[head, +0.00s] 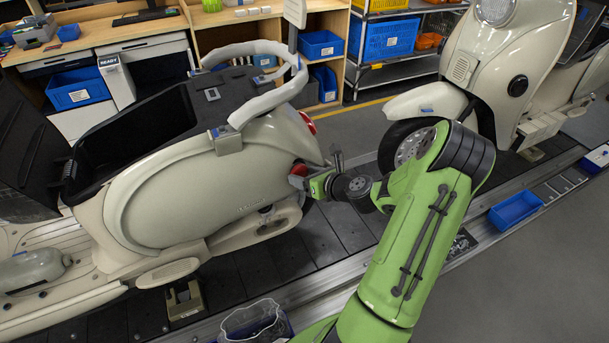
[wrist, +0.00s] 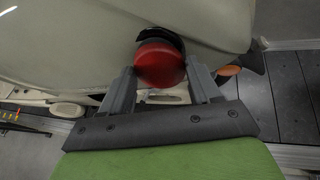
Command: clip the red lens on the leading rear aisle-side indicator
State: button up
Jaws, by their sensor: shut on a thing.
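The red lens (wrist: 158,66) sits between the two fingers of my gripper (wrist: 160,78) in the wrist view, and the fingers are shut on it. Right behind it is a dark indicator housing (wrist: 164,38) on the cream scooter body; I cannot tell whether the lens is seated in it or only close against it. In the head view my gripper (head: 306,181) is at the lower rear of the left cream scooter (head: 200,190), on the aisle side. The red lens (head: 299,170) shows there as a small patch, partly hidden by the gripper.
A red tail lamp (head: 308,123) is above my gripper. An orange part (wrist: 228,70) shows right of it in the wrist view. A second scooter (head: 440,95) stands at the right behind my arm. A blue bin (head: 515,210) and a clear bag (head: 255,320) lie along the conveyor edge.

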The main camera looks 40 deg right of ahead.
jog(key=shift+r+p, duration=0.3)
jog(key=shift+p, duration=0.25)
jog(key=shift+w, duration=0.15)
jog(key=o, duration=1.1)
jog(key=shift+w+f, duration=0.1)
jog(key=p+v, duration=0.2)
jog(key=v, duration=1.3)
jog(key=shift+s, duration=0.35)
